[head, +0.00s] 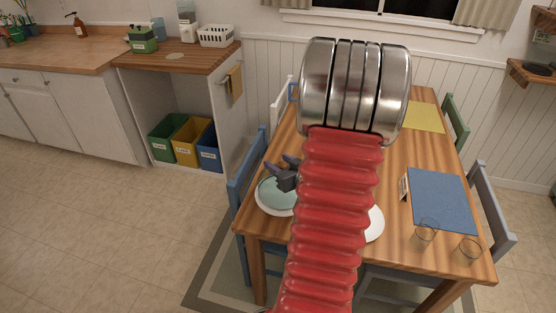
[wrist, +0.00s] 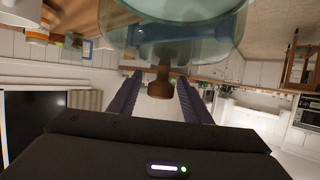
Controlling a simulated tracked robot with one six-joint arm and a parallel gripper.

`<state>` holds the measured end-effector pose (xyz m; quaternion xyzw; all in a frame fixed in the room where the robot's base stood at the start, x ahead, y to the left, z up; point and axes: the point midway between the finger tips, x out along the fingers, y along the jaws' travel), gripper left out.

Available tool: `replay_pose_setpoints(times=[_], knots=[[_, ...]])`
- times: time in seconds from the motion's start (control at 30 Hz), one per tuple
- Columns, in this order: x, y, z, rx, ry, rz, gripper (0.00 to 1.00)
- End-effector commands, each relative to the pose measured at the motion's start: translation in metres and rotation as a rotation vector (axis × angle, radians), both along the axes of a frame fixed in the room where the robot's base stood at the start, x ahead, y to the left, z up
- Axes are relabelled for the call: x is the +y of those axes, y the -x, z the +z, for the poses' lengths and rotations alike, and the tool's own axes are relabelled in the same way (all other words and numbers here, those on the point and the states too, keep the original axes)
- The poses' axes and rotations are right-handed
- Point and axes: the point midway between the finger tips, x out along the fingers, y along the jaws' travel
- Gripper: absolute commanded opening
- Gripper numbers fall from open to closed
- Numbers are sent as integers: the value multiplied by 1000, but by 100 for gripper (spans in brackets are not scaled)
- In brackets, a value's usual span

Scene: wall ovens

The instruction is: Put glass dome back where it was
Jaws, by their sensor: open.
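In the wrist view, the pale, see-through glass dome (wrist: 190,30) fills the top of the picture, cut off by the frame edge. Its brown knob (wrist: 160,82) lies between the two dark fingers of my gripper (wrist: 158,85). The fingers are open, with a gap visible on each side of the knob. In the head view, my gripper (head: 278,166) is over the left side of the wooden table, by a round pale-teal surface on a white plate (head: 262,203). The dome's outline is not clear there, and my red arm hides part of that area.
The wooden table (head: 400,163) holds a blue mat (head: 440,198), a yellow mat (head: 424,117), two clear glasses (head: 426,231) (head: 470,248) and another white plate (head: 375,224) partly behind my arm. Chairs surround it. A counter (head: 190,57) with colored bins beneath stands left.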

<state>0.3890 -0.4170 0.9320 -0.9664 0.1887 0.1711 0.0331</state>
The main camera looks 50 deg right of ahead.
Motion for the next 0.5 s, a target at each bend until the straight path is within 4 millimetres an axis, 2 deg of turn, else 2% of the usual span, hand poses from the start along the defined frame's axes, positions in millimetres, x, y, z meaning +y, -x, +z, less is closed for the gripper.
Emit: replay_pose_setpoints(times=[0.5], knots=[[27,69,27,-1,1,-3,44]])
